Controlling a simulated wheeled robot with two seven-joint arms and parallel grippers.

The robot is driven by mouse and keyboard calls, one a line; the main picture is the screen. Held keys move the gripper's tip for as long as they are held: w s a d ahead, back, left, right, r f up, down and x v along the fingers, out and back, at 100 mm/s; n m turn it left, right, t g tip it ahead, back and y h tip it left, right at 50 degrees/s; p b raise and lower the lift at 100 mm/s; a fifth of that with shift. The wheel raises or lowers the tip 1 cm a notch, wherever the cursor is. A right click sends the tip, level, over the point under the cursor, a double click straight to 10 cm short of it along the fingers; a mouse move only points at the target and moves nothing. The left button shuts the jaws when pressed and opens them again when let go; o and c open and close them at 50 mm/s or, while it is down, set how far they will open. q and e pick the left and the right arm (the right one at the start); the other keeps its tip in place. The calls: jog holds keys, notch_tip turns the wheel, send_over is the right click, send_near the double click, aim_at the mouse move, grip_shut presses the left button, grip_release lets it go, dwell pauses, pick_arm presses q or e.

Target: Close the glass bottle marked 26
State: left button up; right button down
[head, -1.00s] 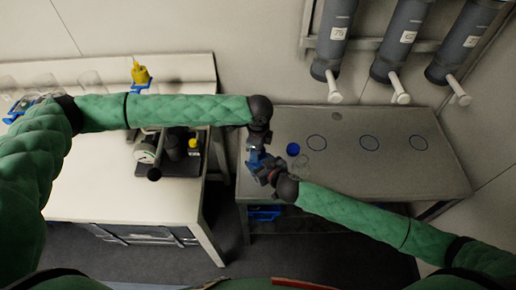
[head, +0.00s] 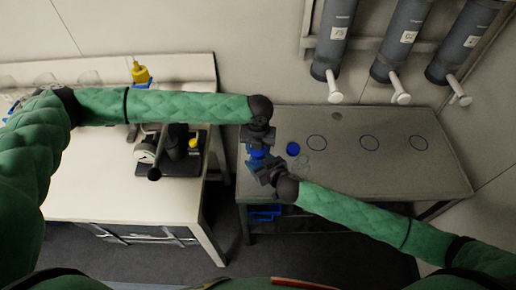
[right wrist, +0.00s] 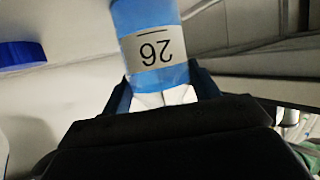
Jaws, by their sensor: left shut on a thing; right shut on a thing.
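The glass bottle marked 26 (right wrist: 158,45) is blue, with a white label upside down in the right wrist view. My right gripper (right wrist: 165,98) is shut on it. In the head view my right gripper (head: 262,166) is just below my left gripper (head: 257,143), close to it, above the left end of the grey table. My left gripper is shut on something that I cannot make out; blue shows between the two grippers. A dark blue round thing (head: 293,149), perhaps a cap, is on the table to their right.
The grey table (head: 400,178) has several ring marks and free room to the right. Three grey cylinders with white spouts (head: 402,45) hang above it. A white bench (head: 90,190) at left holds a dark device (head: 172,165) and a yellow bottle (head: 140,73).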

pick_arm(q)
jog(key=m, duration=0.5)
jog(key=shift+w+m, duration=0.1)
jog(key=shift+m, duration=0.2)
pick_arm(e)
jog(key=shift+s, duration=0.1)
pick_arm(q)
jog(key=m, duration=0.6)
jog(key=o, duration=1.1)
jog(key=shift+o, duration=0.2)
jog(key=shift+s+d, duration=0.1)
jog(key=shift+s, duration=0.15)
notch_tip(320, 180, up, 12)
jog(key=shift+w, duration=0.2)
